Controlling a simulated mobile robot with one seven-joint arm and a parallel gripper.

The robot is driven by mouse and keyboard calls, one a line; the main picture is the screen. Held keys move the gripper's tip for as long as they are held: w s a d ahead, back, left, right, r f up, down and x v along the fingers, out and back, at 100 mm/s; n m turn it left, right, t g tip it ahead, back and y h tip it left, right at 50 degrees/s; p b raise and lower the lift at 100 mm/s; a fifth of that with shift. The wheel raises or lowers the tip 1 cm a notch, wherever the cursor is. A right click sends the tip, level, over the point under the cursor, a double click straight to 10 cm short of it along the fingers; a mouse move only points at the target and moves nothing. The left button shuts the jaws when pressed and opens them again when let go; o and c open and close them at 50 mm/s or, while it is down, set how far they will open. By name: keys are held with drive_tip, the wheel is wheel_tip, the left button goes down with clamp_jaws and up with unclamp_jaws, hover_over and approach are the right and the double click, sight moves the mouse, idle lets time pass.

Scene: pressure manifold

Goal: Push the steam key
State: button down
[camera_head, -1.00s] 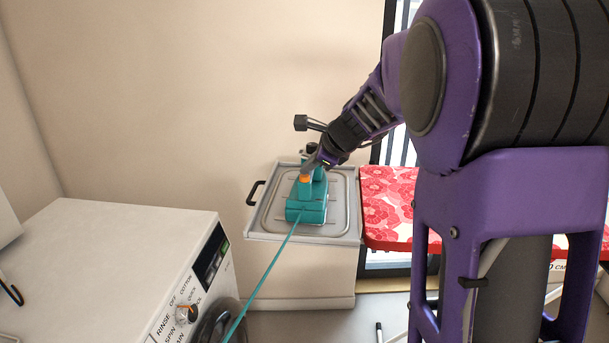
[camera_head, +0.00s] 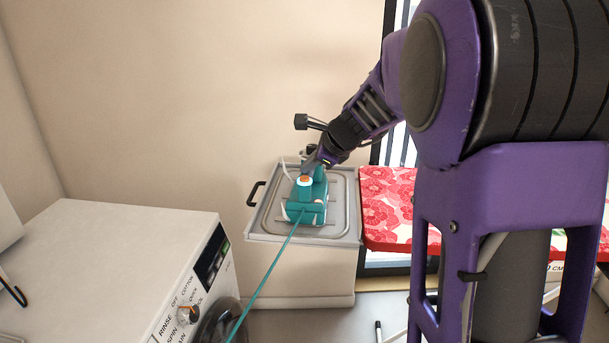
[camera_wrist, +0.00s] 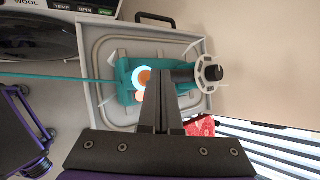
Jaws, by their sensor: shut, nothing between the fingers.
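The teal steam unit (camera_head: 306,207) sits on a grey tray-topped cabinet, with a teal hose or cord running from it toward the lower left. Its orange steam key (camera_head: 304,181) has a bright white ring around it; the key and lit ring also show in the wrist view (camera_wrist: 144,77). White wisps stand out around the unit. My gripper (camera_head: 312,166) is shut and empty, its tips just above and beside the key.
A grey tray top (camera_head: 343,228) with a raised rim and black handle (camera_head: 256,192) lies under the unit. A white washing machine (camera_head: 110,255) stands at the left. A red floral ironing board (camera_head: 388,215) is close at the right. The wall is behind.

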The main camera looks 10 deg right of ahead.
sight(309, 183)
wheel_tip(309, 183, up, 6)
drive_tip(key=p, duration=0.6)
